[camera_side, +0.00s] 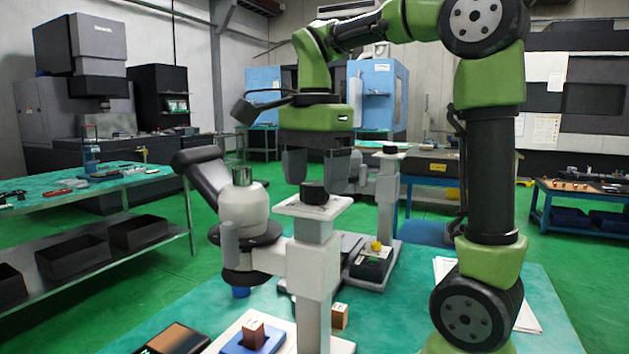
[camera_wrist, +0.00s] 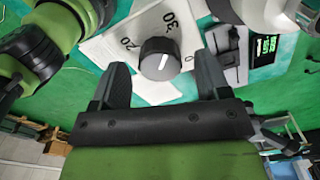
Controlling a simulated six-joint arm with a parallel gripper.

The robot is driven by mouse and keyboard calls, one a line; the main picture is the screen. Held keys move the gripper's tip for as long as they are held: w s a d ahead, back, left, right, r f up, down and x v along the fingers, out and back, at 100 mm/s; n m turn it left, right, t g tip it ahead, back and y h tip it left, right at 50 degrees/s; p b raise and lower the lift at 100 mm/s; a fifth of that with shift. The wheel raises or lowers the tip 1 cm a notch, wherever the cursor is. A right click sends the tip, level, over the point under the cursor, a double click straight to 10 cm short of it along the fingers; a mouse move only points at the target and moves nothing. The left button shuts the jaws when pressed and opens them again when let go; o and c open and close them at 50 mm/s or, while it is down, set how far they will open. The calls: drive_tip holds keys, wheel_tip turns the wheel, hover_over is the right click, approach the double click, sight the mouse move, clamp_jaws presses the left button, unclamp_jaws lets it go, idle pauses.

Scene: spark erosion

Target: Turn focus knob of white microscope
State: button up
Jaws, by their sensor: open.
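The white microscope (camera_side: 318,262) stands on the green-topped bench in the side view, with a dark eyepiece tube at its upper left. Its focus knob (camera_side: 313,190) is a short black cylinder on a flat pale plate on top of the column. In the wrist view the knob (camera_wrist: 159,58) has a white pointer line, and its plate (camera_wrist: 118,38) shows the numbers 20 and 30. My gripper (camera_side: 317,168) points down over the knob. Its jaws are open, one finger to each side of the knob in the wrist view (camera_wrist: 163,77). I see no clear contact with the knob.
Behind the microscope stand a second pale column (camera_side: 387,200) and a dark box with a yellow knob (camera_side: 372,266). A brown block on a blue base (camera_side: 252,338) lies at the front. A metal bench (camera_side: 95,190) is at left.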

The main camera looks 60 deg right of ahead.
drive_tip(key=shift+f, duration=0.6)
drive_tip(key=c, duration=0.9)
drive_tip(key=shift+c, duration=0.2)
